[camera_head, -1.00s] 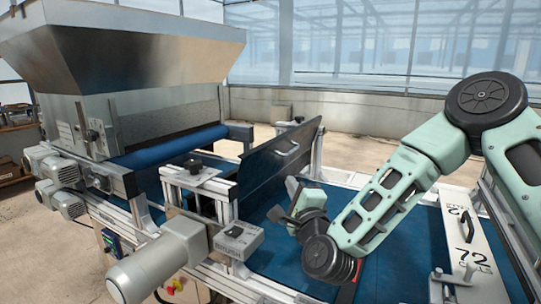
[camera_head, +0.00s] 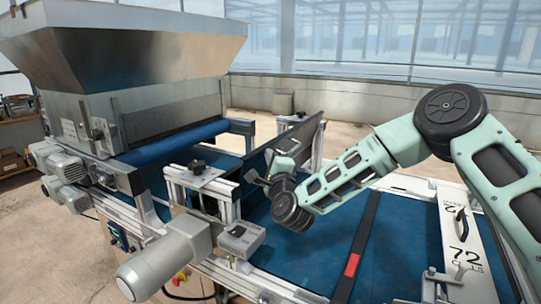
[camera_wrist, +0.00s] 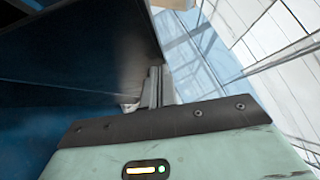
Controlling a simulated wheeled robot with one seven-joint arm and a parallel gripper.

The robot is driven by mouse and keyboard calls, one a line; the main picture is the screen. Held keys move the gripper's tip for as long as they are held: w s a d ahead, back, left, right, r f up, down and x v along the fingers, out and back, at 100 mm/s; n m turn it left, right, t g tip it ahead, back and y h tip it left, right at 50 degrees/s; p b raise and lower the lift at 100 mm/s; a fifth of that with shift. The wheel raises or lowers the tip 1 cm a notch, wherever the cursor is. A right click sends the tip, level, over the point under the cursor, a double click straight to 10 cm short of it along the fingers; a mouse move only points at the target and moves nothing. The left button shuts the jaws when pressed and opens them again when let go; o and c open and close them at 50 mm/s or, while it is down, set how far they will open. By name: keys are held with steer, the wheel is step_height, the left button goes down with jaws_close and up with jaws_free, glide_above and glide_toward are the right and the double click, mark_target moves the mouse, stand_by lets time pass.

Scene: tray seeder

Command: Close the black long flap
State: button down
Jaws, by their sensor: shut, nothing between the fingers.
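The black long flap (camera_head: 310,133) is a dark panel standing up across the blue conveyor, between metal posts. My gripper (camera_head: 256,178) is at the flap's near side, in front of its lower middle, and my wrist hides part of the panel and most of its handle. In the wrist view the fingers (camera_wrist: 156,84) are together with nothing between them. A large dark panel (camera_wrist: 85,45), which looks like the flap, fills the left of that view close to the fingers. I cannot tell whether they touch it.
A metal hopper (camera_head: 120,50) stands over the belt at the left. A grey motor (camera_head: 165,260) and a small control box (camera_head: 241,238) sit on the near side. A black strip with a red mark (camera_head: 352,265) crosses the blue belt (camera_head: 400,235). A white plate marked 72 (camera_head: 462,225) lies at the right.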

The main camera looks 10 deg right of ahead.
steer(key=shift+a+r, duration=0.1)
stand_by(0.3)
steer(key=w+a+n+g+h+p, duration=0.2)
steer(key=w+a+n+g+p, duration=0.5)
steer(key=w+a+p, duration=0.3)
steer(key=shift+a+f+p, duration=0.3)
steer(key=shift+a+p, duration=1.5)
steer(key=shift+p, duration=0.2)
steer(key=shift+d+r, duration=0.1)
